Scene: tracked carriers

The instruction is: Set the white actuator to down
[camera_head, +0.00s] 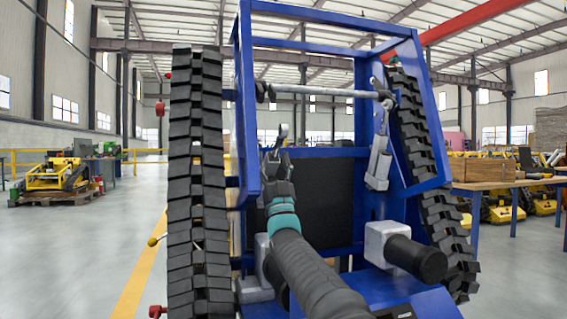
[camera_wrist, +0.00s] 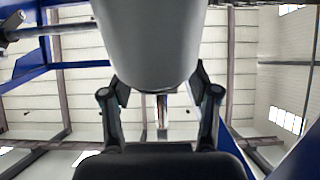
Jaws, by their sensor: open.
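A pale grey-white actuator body (camera_wrist: 150,40) fills the top middle of the wrist view, very close to the camera. A shiny rod (camera_wrist: 162,112) shows below it, between my fingers. In the head view, a grey rod end (camera_head: 283,131) stands just above my gripper (camera_head: 278,165), which hides what is below it. My gripper, also in the wrist view (camera_wrist: 160,88), is open, with one finger on each side of the actuator. I cannot tell whether they touch it. A second light grey actuator (camera_head: 378,163) hangs tilted on the right of the blue frame.
The blue frame (camera_head: 243,110) surrounds my arm, with a horizontal bar (camera_head: 325,91) above my gripper. Black tracks stand at left (camera_head: 196,180) and right (camera_head: 425,150). A black-ended grey part (camera_head: 415,258) sits close to the right of my arm. A wooden box (camera_head: 480,168) lies on a table behind.

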